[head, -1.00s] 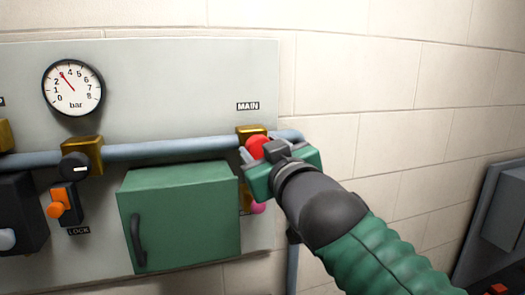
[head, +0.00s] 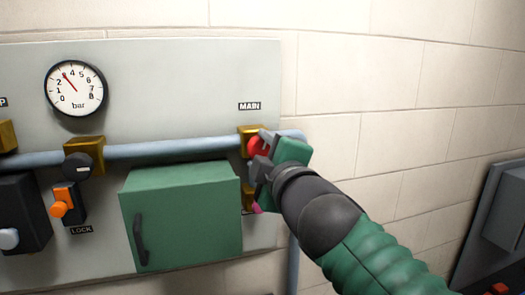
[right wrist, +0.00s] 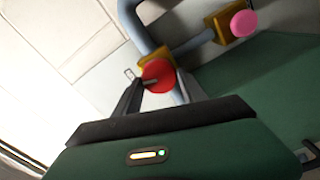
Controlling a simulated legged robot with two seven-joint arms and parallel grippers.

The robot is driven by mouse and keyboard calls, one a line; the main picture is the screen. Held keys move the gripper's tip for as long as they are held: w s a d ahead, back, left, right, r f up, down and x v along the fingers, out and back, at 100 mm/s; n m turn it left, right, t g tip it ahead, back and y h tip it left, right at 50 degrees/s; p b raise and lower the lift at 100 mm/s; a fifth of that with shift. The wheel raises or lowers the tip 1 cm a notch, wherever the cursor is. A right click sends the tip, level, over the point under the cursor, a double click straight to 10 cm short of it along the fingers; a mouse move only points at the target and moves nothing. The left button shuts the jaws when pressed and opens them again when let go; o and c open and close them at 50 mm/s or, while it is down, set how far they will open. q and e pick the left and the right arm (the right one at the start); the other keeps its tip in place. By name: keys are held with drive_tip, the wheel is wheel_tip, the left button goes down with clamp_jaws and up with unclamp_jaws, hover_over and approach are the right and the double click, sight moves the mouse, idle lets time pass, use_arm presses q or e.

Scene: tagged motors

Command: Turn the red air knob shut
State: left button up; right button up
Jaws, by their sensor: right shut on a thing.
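The red knob (head: 255,146) sits on a brass valve block (head: 243,134) under the MAIN label (head: 249,106), at the right end of the blue-grey pipe. My right gripper (head: 262,157) is at the knob with its jaws shut on it, and it partly covers the knob in the head view. In the right wrist view the red knob (right wrist: 158,76) lies between the two dark fingertips (right wrist: 157,88), with a pale mark on its face. My left gripper is not in view.
A pressure gauge (head: 76,88) reads about 3 bar. A green box (head: 182,215) with a handle juts out below the pipe. A pink knob (right wrist: 244,23) is near the red one. A black knob (head: 77,167) and orange LOCK switch (head: 63,205) are farther left.

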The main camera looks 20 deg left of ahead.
drive_tip(key=shift+w+f+n, duration=0.1)
drive_tip(key=shift+f+n, duration=0.15)
drive_tip(key=shift+n, duration=0.7)
drive_tip(key=shift+f+n, duration=0.25)
drive_tip(key=shift+n, duration=0.7)
drive_tip(key=o, duration=1.2)
drive_tip(key=shift+o, duration=0.7)
drive_tip(key=shift+r, duration=0.2)
drive_tip(key=shift+a, duration=0.15)
